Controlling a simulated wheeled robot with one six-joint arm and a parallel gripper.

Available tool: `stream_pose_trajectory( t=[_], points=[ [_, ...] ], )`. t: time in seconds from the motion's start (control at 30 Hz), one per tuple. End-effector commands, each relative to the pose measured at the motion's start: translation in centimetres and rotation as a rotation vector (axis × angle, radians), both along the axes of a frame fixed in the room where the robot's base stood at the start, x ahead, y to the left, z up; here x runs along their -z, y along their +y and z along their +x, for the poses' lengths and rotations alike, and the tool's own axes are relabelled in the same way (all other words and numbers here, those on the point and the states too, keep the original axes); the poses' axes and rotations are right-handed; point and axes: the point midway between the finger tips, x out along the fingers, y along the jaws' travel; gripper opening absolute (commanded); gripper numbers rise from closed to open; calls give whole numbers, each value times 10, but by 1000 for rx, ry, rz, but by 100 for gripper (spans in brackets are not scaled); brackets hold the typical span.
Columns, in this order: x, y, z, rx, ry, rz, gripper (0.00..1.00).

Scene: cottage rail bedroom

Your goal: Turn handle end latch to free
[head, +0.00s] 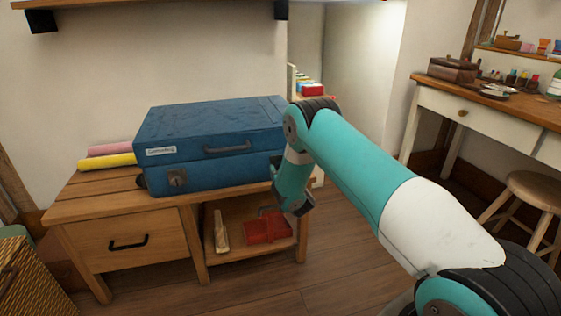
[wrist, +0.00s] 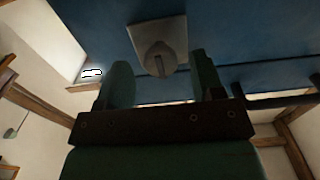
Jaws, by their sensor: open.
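A closed blue case (head: 215,172) lies on the wooden bench, with a dark handle (head: 228,146) on its front. A grey latch (head: 177,179) sits at the left end of the front. My gripper (head: 275,166) is at the right end of the front and hides that part in the head view. In the wrist view, a grey latch (wrist: 158,56) with a raised turning tab is on the blue face, just beyond and between the open fingers of my gripper (wrist: 163,78). The tab points roughly along the picture's vertical. No finger contact is visible. The handle (wrist: 275,101) shows at right.
The bench (head: 100,205) has a drawer and an open shelf holding a red object (head: 267,230). Pink (head: 110,148) and yellow (head: 107,161) rolls lie left of the case. A desk (head: 490,105) and stool (head: 540,190) stand at right. Floor in front is clear.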

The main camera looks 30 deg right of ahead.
Motion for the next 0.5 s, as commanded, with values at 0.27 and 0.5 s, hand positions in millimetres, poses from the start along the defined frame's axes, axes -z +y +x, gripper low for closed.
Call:
stream_pose_trajectory(
  t=[0.27,0.5],
  points=[
    [0,-6,19,0,0,0,62],
    [0,-6,23,-4,0,-1,62]
  ],
)
